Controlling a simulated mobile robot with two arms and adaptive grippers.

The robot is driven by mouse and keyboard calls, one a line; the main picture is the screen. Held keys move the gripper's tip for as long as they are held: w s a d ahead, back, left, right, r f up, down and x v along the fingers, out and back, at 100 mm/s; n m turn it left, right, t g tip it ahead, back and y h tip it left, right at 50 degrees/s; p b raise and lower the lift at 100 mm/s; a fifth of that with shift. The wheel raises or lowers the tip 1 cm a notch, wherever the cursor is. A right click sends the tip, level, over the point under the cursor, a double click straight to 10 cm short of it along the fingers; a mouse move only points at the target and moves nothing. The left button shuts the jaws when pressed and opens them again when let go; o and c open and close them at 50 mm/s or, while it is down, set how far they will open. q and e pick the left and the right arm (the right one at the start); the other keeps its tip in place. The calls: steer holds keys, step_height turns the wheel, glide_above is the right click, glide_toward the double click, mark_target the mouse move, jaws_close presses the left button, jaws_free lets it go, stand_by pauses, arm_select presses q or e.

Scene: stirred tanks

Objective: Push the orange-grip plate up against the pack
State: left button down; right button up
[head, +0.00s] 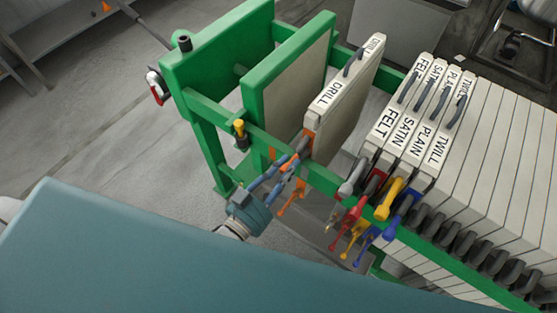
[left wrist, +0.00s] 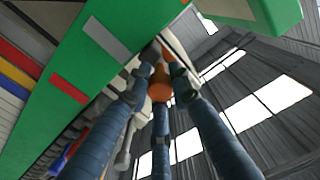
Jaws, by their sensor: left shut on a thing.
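The orange-grip plate (head: 345,90), labelled DRILL, hangs upright in the green frame, apart from the pack. Its orange grip (left wrist: 160,82) shows between my fingers in the left wrist view. My left gripper (head: 298,163) reaches up from below and is shut on that grip at the plate's near end; its fingers partly hide the grip in the head view. The pack (head: 475,150) stands to the right, its first plates labelled FELT, SATIN, PLAIN and TWILL. A clear gap lies between DRILL and FELT. My right gripper is in neither view.
A green-edged pressing plate (head: 290,80) and the green end stand (head: 220,60) are left of DRILL. A green side rail (head: 335,185) runs along the near ends. Grey, red, yellow and blue grips (head: 388,198) stick out from the pack. Orange and other coloured taps hang below.

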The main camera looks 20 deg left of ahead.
arm_select(q)
steer(key=s+d, duration=0.3)
steer(key=d, duration=0.8)
steer(key=shift+s+r, duration=0.35)
steer(key=shift+s, duration=0.05)
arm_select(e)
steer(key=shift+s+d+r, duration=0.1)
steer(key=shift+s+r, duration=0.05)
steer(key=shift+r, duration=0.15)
arm_select(q)
steer(key=c, duration=1.6)
jaws_free()
steer(key=shift+c, duration=0.2)
steer(key=shift+o, duration=0.5)
steer(key=shift+s+d+f, duration=0.1)
steer(key=shift+d, duration=0.05)
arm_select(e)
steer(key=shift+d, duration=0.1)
arm_select(q)
steer(key=shift+f, duration=0.1)
